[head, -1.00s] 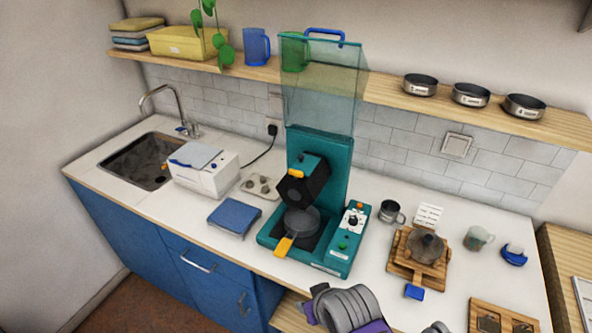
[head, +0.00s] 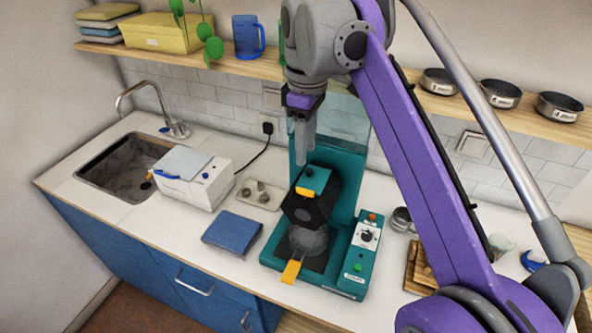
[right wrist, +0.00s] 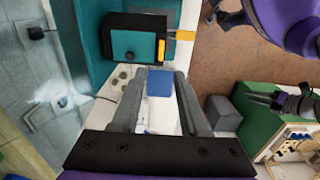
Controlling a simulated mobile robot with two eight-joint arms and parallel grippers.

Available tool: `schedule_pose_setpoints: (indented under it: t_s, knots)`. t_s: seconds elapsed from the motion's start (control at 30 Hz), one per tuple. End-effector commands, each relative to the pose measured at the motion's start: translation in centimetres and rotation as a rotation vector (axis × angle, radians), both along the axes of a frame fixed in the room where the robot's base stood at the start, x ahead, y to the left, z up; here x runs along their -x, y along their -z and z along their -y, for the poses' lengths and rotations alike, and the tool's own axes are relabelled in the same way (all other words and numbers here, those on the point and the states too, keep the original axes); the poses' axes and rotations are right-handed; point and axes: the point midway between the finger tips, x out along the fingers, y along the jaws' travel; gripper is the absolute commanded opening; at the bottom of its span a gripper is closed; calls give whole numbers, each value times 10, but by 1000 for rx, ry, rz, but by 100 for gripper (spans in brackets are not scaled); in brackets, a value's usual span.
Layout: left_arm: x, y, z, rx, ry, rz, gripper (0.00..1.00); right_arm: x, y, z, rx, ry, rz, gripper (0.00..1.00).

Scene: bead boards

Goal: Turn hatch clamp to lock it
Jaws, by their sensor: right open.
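The teal machine (head: 345,250) stands on the counter with a black drum-shaped head (head: 312,210). An orange tab (head: 306,191), which appears to be the hatch clamp, sits on the head's upper front; it also shows in the right wrist view (right wrist: 161,50). My right gripper (head: 303,150) is open and empty, pointing down just above and behind the head, apart from the tab. In the right wrist view its fingers (right wrist: 164,75) end short of the head. A dark shape (right wrist: 268,99) at the right there seems to be my left gripper; its jaws are unclear.
A pan with an orange handle (head: 291,272) sits under the head. A blue mat (head: 232,232) and a white box (head: 195,180) lie to the left. A clear raised guard is behind my gripper.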

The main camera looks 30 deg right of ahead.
Motion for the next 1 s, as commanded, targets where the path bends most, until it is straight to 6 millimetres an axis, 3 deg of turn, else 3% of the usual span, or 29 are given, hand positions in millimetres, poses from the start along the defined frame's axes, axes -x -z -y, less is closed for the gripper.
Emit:
schedule_pose_setpoints:
  t_s: [0.17, 0.5, 0.7, 1.0]
  knots:
    - [1, 1, 0, 0, 0, -2, 50, 0, 7, 1, -2, -16, -12, 44]
    - [2, 2, 0, 0, 0, -3, 50, 0, 70, 1, -1, -13, -9, 44]
    - [2, 3, 0, 0, 0, -4, 50, 0, 96, 1, -1, -13, -9, 44]
    - [2, 3, 0, 0, 0, -5, 50, 0, 105, 1, -1, -13, -8, 44]
